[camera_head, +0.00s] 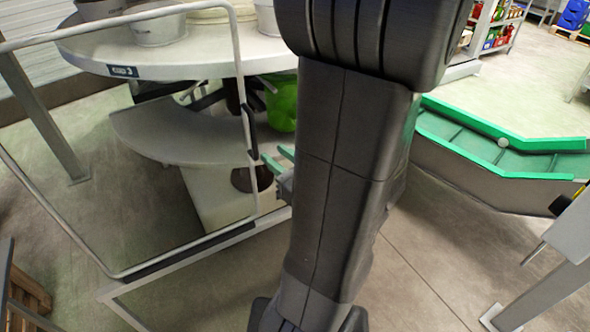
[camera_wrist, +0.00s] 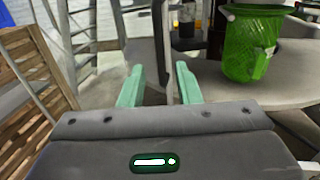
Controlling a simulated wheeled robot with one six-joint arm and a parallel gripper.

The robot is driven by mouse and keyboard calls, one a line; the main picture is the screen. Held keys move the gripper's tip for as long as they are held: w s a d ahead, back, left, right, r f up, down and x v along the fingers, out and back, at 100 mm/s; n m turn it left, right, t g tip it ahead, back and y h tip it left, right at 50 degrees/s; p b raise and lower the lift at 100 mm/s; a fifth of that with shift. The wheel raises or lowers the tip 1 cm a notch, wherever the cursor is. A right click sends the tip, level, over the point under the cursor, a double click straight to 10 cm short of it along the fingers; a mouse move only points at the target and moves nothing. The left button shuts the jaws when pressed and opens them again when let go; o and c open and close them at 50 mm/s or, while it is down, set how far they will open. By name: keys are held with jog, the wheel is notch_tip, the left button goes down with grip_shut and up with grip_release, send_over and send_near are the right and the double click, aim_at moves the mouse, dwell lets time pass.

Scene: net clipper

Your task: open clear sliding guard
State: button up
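The clear sliding guard (camera_head: 241,75) is a see-through panel in a thin light metal frame on the left of the head view. A dark handle (camera_head: 249,122) sits on its right upright. My gripper (camera_head: 278,162) has pale green fingers, just right of that upright and a little below the handle. In the wrist view my gripper (camera_wrist: 159,85) is open, with a clear gap between its fingers and nothing held. An upright edge shows beyond the gap; I cannot tell surely whether it is the guard. My arm hides part of the head view.
Behind the guard stand a round white table (camera_head: 190,58) with pots and a grey half-round shelf (camera_head: 175,132). A green basket (camera_wrist: 252,45) is at the wrist view's right. A green-edged conveyor (camera_head: 490,160) lies right of my arm. Wooden slats (camera_wrist: 30,90) are at left.

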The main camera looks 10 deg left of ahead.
aim_at(255, 140)
jog(key=shift+v, duration=2.45)
jog(key=shift+a, duration=0.1)
jog(key=shift+p+x, duration=0.35)
jog(key=shift+x, duration=5.85)
